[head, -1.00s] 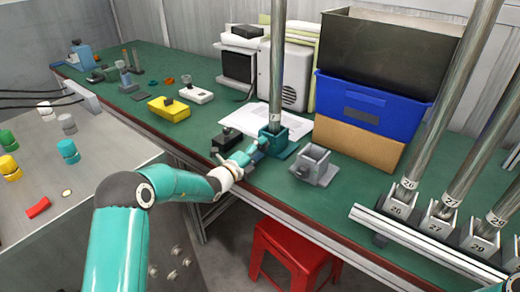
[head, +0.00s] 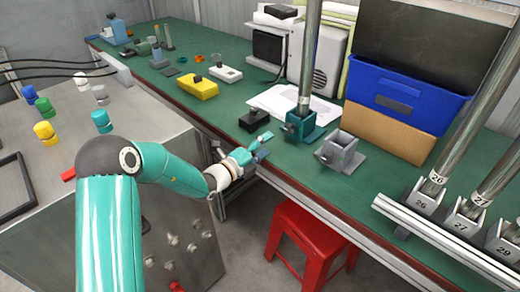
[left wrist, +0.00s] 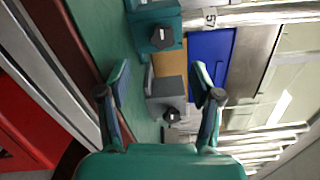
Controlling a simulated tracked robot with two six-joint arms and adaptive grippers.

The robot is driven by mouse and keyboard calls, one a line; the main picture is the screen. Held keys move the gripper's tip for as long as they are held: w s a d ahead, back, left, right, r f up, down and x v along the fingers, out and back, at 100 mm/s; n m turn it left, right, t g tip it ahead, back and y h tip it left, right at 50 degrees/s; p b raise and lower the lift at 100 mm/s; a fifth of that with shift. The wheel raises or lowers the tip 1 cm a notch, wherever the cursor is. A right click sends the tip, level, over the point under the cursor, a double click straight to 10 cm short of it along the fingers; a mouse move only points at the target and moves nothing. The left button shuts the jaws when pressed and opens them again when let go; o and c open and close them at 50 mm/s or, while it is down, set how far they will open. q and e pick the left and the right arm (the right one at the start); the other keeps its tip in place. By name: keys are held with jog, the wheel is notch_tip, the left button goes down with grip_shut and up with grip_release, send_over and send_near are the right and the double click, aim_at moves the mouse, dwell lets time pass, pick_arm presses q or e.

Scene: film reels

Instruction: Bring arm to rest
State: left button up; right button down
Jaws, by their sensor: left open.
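My left arm reaches in from the left in the head view. Its teal left gripper (head: 263,147) is open and empty over the front edge of the green bench. A teal holder (head: 300,128) with a tall metal tube (head: 307,65) upright in it stands beyond the gripper, apart from it. A grey empty holder (head: 341,153) stands to its right. In the left wrist view the open fingers (left wrist: 162,80) show with nothing gripped between them; the grey holder (left wrist: 168,92) and teal holder (left wrist: 155,30) lie beyond. My right gripper is in neither view.
A small black block (head: 254,120) sits close behind the gripper. A rail (head: 440,240) with numbered holders and tubes is at the right. A blue crate (head: 405,100) stands at the back. A red stool (head: 312,240) is below the bench edge.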

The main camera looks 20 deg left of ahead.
pick_arm(q)
jog(key=shift+v, duration=1)
